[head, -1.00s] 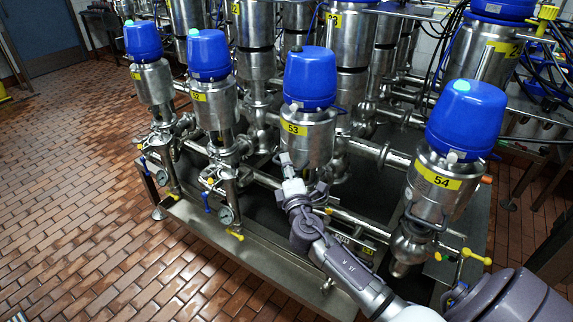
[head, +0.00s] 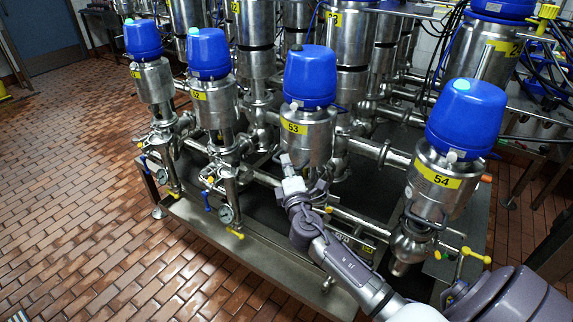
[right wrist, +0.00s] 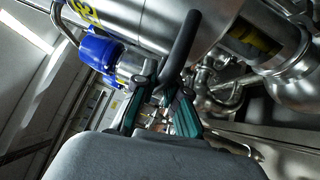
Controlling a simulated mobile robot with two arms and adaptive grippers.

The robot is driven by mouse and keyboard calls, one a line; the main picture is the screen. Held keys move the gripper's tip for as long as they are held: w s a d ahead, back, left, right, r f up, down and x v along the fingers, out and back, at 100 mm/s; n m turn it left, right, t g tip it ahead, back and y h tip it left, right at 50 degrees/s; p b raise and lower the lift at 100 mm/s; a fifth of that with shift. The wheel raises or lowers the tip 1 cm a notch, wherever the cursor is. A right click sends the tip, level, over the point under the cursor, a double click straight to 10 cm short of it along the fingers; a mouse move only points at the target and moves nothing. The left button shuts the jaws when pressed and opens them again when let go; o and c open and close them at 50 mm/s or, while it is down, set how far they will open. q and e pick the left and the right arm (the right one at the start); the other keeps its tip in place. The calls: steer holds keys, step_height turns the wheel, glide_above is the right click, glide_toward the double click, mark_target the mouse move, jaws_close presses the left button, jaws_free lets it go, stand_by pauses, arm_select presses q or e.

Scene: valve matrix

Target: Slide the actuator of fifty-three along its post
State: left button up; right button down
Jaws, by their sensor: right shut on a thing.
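The actuator of fifty-three (head: 309,80) is a steel cylinder with a blue domed cap and a yellow 53 label (head: 294,127). It stands upright on its post in the middle of the head view. My right gripper (head: 303,174) is at its lower front. In the right wrist view its two green-sided fingers (right wrist: 162,98) are shut on a dark curved handle (right wrist: 183,45) beside the steel body (right wrist: 150,22). The post below the actuator is largely hidden behind my gripper and arm. My left gripper is not in view.
Valve 54 (head: 452,150) stands close on the right, near my right arm. Valve 52 (head: 211,90) and another blue-capped valve (head: 146,70) stand on the left. Pipes (head: 375,150) and more valves crowd behind. The tiled floor (head: 70,190) at left is clear.

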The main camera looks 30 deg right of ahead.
step_height(320, 180, up, 18)
steer(key=p, duration=1.3)
steer(key=shift+f+p, duration=0.1)
steer(key=shift+p, duration=0.2)
steer(key=c, duration=1.2)
jaws_free()
steer(key=shift+f, duration=0.1)
steer(key=v, duration=1.2)
steer(key=shift+f, duration=0.1)
